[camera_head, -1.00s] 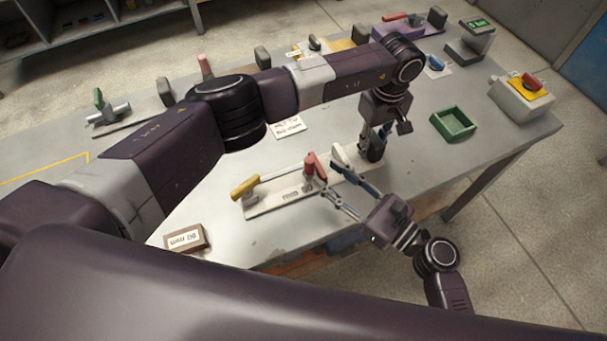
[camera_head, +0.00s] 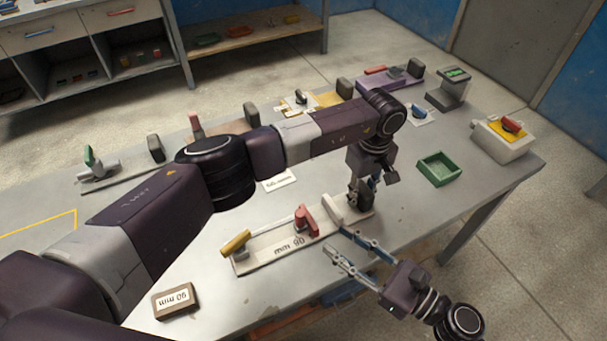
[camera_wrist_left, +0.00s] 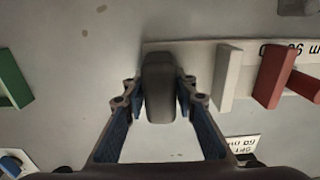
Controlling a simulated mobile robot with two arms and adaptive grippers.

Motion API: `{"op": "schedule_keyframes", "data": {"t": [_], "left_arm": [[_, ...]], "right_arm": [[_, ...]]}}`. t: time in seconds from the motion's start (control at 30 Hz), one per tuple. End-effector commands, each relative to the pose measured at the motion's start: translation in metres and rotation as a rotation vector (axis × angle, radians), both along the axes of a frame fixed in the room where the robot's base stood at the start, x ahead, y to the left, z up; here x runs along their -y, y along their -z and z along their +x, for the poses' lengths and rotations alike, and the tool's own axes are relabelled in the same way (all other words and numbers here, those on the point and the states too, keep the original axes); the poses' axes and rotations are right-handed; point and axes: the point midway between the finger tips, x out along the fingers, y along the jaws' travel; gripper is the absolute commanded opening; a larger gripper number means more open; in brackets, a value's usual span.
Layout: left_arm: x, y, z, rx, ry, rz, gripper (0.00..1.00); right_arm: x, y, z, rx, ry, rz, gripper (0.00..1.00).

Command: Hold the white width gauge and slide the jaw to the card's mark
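The white width gauge (camera_head: 266,249) lies on the bench, with a yellow handle (camera_head: 235,242) at its left end, a red jaw (camera_head: 306,221) along its middle and a white upright (camera_head: 333,207) right of the jaw. The red jaw also shows in the left wrist view (camera_wrist_left: 271,76). My left gripper (camera_head: 362,190) is around the dark post at the gauge's right end; in the left wrist view its pads sit against both sides of this post (camera_wrist_left: 159,88). My right gripper (camera_head: 338,240) is open and empty, in front of the red jaw and apart from it. A white card (camera_head: 280,182) lies behind the gauge, partly hidden.
A brown block marked 90 mm (camera_head: 175,301) lies at the front left. A green tray (camera_head: 438,169) and a box with a red switch (camera_head: 507,140) stand at the right. Other fixtures line the back. Bare bench surrounds the gauge.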

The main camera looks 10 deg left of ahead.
Motion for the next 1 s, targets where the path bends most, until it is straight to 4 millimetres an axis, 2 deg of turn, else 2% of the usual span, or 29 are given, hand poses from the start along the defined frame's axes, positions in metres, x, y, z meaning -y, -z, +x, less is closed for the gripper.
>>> {"op": "schedule_keyframes", "data": {"t": [0.03, 0.13, 0.43, 0.53, 0.67, 1.0], "left_arm": [[0.0, 0.0, 0.0, 0.0, 0.0, 0.0, 0.33], [0.0, 0.0, 0.0, 0.0, 0.0, 0.0, 0.44], [0.0, -0.001, 0.0, 0.001, 0.0, -0.001, 0.44], [0.0, -0.009, 0.001, 0.002, 0.001, -0.001, 0.44], [0.0, -0.03, 0.002, 0.006, 0.001, -0.001, 0.44], [0.0, -0.099, 0.001, 0.004, 0.001, 0.0, 0.44]], "right_arm": [[0.0, 0.0, 0.0, 0.0, 0.0, 0.0, 0.34], [0.0, 0.0, 0.0, 0.0, 0.0, 0.0, 0.34], [0.0, 0.0, 0.0, 0.0, 0.0, 0.0, 0.34], [0.0, 0.0, 0.0, 0.0, 0.0, 0.0, 0.34], [0.0, 0.0, 0.0, 0.0, 0.0, 0.0, 0.34], [0.0, 0.0, 0.0, 0.0, 0.0, 0.0, 0.34]]}}
